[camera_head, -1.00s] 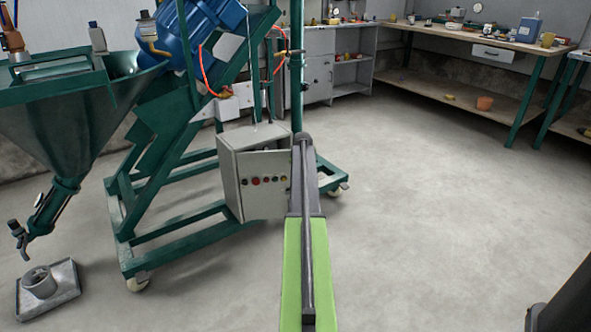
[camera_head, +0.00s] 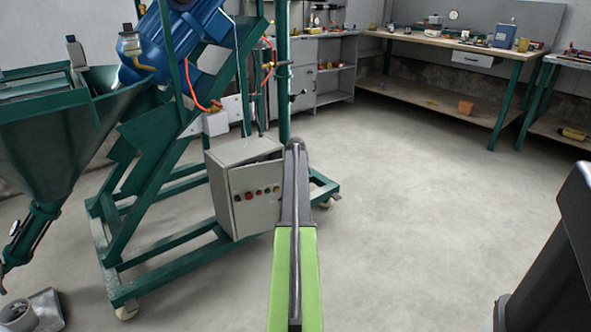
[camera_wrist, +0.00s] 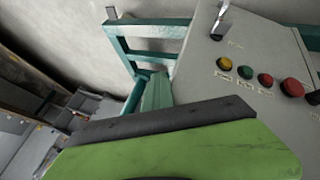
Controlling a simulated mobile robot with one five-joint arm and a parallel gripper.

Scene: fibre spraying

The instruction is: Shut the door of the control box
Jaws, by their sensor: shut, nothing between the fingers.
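The control box (camera_head: 219,190) is a grey cabinet low on the green machine frame. Its door (camera_head: 257,212) bears a row of coloured buttons and faces me. A dark gap shows along the door's top edge, so it looks slightly ajar. In the wrist view the button panel (camera_wrist: 240,105) fills the right side, with a metal latch at its top. My gripper (camera_wrist: 165,122), green and black, is shut and empty, crossing low in front of the panel. In the head view my arm covers the area right of the door, so contact with the door cannot be told.
The green machine frame (camera_head: 160,258) surrounds the box, with a hopper (camera_head: 55,140) and blue motor (camera_head: 185,40) above left. A tray (camera_head: 48,308) lies on the floor at lower left. A workbench (camera_head: 440,98) stands at the back right. Open floor lies right of my arm.

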